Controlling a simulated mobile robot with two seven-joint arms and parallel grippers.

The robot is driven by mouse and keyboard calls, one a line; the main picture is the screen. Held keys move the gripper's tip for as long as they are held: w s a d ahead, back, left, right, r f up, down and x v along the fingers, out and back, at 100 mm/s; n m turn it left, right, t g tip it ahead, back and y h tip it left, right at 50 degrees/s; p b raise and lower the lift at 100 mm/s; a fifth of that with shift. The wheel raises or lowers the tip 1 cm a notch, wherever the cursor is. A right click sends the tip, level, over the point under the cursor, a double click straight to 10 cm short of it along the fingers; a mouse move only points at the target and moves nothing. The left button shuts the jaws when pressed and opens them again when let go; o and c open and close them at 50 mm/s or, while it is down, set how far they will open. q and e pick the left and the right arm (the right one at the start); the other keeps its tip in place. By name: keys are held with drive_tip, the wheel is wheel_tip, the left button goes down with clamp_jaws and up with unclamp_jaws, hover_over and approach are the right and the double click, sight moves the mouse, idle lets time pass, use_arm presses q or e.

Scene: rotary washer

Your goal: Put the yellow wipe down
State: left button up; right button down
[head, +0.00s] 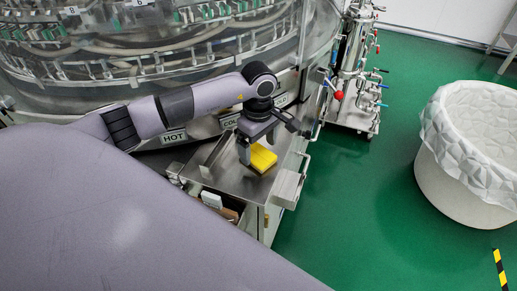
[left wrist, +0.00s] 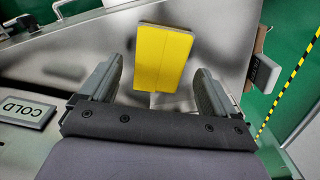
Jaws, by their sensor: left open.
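The yellow wipe (head: 262,158) is a folded flat block lying on the steel shelf (head: 222,177) at the front of the washer. In the left wrist view the yellow wipe (left wrist: 163,58) lies ahead of and partly between the fingers, with a gap on each side. My left gripper (head: 262,140) is just above the wipe in the head view. In the left wrist view my left gripper (left wrist: 158,85) is open, with nothing held between its fingers. My right gripper is in neither view.
The round washer (head: 150,50) stands behind the shelf, with HOT and COLD labels on its front. A piped steel unit (head: 355,75) stands behind to the right. A white lined bin (head: 465,150) is at far right. Green floor (head: 365,205) between is clear.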

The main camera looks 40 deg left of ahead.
sight(258, 155)
use_arm(q)
wheel_tip(258, 155, up, 10)
drive_tip(key=p, duration=0.1)
drive_tip(key=shift+f, duration=0.1)
idle(0.6)
